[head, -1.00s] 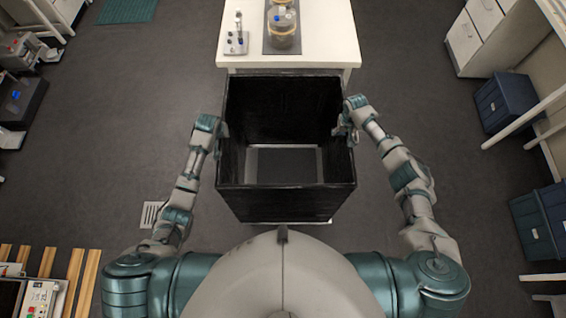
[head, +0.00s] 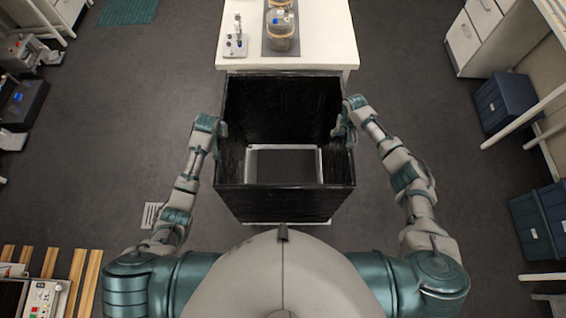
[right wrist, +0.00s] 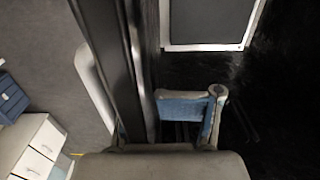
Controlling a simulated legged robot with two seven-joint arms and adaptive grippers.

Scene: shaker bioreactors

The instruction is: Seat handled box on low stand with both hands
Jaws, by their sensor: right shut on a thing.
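A large black open-topped box (head: 285,204) stands in front of me in the head view, between my two arms. My right gripper (head: 346,124) is shut on its right wall near the rim. In the right wrist view a blue-grey finger (right wrist: 205,105) lies inside that wall; the handle cannot be made out clearly. My left gripper (head: 221,129) is at the left wall, its jaws too small to read. A grey panel with a pale frame (head: 284,163) shows inside the box bottom; I cannot tell whether it is the low stand. A pale edge shows below the box's near side.
A white table (head: 340,40) stands just beyond the box, with a lidded jar (head: 283,32) and a small instrument (head: 236,42) on it. Blue bins (head: 505,100) stand at the right. Wooden slats (head: 88,280) lie at the lower left. Open floor lies on both sides.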

